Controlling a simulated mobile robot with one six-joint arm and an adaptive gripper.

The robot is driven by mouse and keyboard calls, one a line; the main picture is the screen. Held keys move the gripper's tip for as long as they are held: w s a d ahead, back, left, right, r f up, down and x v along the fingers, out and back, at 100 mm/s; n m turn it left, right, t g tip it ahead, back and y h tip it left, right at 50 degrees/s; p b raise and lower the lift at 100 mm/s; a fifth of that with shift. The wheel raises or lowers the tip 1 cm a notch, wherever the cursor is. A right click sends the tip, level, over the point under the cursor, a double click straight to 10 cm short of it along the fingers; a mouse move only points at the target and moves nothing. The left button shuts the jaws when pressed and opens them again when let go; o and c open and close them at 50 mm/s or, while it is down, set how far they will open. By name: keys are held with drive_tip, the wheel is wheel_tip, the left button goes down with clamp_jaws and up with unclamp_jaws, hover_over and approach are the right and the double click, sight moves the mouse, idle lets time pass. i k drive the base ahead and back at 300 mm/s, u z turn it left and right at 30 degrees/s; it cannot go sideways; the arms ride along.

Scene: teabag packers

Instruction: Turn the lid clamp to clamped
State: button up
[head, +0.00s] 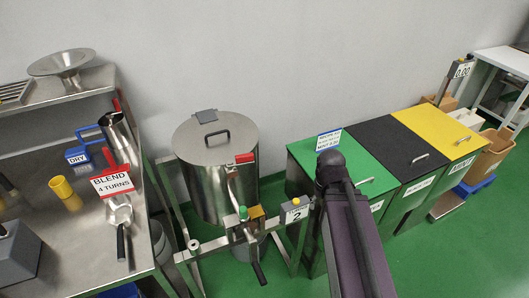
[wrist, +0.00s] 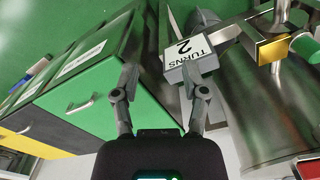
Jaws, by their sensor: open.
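A steel drum (head: 205,185) with a flat round lid (head: 215,140) stands upright against the wall. A red-handled lever (head: 245,158) sits at the lid's right front edge and appears to be the lid clamp; whether it is clamped I cannot tell. In the wrist view, the drum (wrist: 262,115) lies sideways at the right, and a red piece (wrist: 309,169) shows at the lower right corner. My gripper (wrist: 162,68) is open and empty, apart from the drum, with its fingers pointing towards the counter and the green bin.
A steel frame with a crank (head: 256,262), a green knob (head: 243,213) and a turns counter (head: 294,210) reading 2 stands before the drum. Green (head: 370,182), black and yellow bins stand right. A steel bench (head: 50,225) with scoops and cups stands left.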

sight(247, 158)
drive_tip(key=z, duration=0.75)
drive_tip(key=k, duration=1.1)
drive_tip(key=u, duration=1)
drive_tip(key=i, duration=0.9)
drive_tip(key=z, duration=0.05)
